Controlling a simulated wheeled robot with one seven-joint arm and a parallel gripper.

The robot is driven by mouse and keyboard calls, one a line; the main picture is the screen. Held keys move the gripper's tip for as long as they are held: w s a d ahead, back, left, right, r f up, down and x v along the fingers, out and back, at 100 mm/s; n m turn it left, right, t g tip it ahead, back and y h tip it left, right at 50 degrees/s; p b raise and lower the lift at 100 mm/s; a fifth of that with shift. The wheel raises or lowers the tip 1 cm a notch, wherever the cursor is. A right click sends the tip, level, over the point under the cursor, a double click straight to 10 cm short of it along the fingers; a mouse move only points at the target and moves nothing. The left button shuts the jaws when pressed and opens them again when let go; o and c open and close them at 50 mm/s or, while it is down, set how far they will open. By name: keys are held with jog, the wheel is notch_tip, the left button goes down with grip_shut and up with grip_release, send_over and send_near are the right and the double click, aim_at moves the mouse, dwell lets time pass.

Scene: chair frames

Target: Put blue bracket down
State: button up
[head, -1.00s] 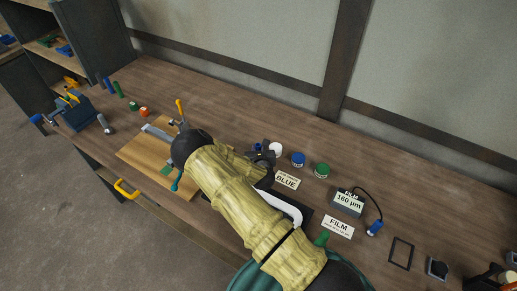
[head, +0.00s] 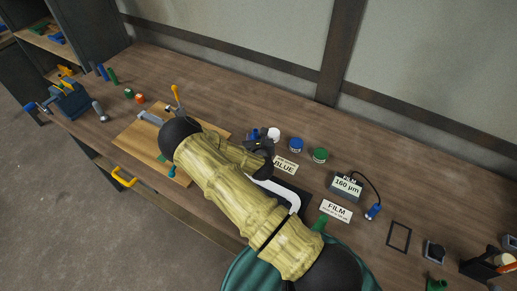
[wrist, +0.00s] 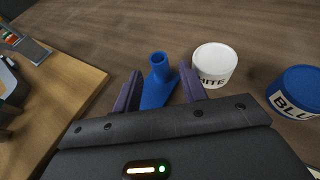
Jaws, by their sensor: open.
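The blue bracket (wrist: 159,83) stands on the wooden bench top in the wrist view, its round hollow end up and its flat part toward me. My gripper (wrist: 160,70) is open, with one purple finger on each side of the bracket. I cannot tell whether either finger touches it. The bracket's lower part is hidden behind my gripper's body. In the head view my gripper (head: 260,147) is low over the bench beside the white jar, and the bracket is mostly hidden.
A white jar (wrist: 214,64) stands just right of the bracket, with a blue jar (wrist: 297,92) further right. A green jar (head: 319,155) and a "BLUE" card (head: 285,165) are close by. A wooden board (wrist: 62,80) lies left. Bench behind the bracket is clear.

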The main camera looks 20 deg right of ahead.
jog(key=b+v, duration=0.2)
jog(key=v, duration=0.7)
jog(key=shift+a, duration=0.1)
